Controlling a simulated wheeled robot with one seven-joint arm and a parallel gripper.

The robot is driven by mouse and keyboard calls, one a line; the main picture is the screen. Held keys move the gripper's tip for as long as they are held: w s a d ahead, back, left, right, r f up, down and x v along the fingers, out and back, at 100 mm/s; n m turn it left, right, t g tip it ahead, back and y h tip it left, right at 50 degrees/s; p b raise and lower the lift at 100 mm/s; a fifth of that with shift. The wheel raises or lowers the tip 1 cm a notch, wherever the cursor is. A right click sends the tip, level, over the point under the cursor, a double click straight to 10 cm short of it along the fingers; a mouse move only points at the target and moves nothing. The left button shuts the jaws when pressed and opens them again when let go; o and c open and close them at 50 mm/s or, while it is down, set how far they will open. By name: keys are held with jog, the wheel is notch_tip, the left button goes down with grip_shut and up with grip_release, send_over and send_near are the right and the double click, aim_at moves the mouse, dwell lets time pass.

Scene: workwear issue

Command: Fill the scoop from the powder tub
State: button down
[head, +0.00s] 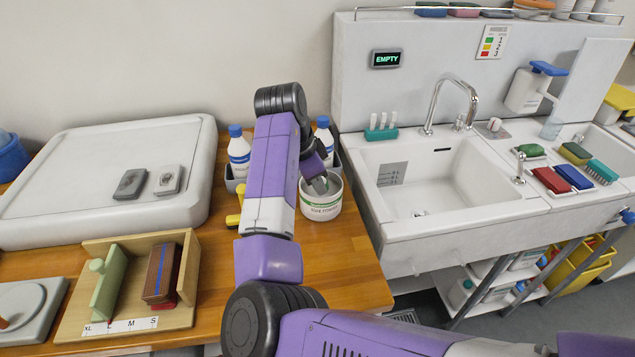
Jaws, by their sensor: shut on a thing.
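The powder tub (321,207) is a round white tub with a green-banded label, standing open on the wooden counter near its right edge. My gripper (320,185) points down at the tub's mouth, and its tips are at or just inside the rim. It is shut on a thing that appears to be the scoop. The held thing is mostly hidden by the gripper and the tub wall, so I cannot tell whether it holds powder. The powder level is also hidden.
White bottles with blue caps (239,150) stand in a grey holder behind my arm. A yellow object (233,220) lies partly hidden left of the tub. The sink (440,185) is right of the counter. A wooden sizing box (130,290) stands front left.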

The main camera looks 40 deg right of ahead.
jog(key=shift+r, duration=0.1)
jog(key=shift+r+p, duration=2.8)
jog(key=shift+r, duration=0.6)
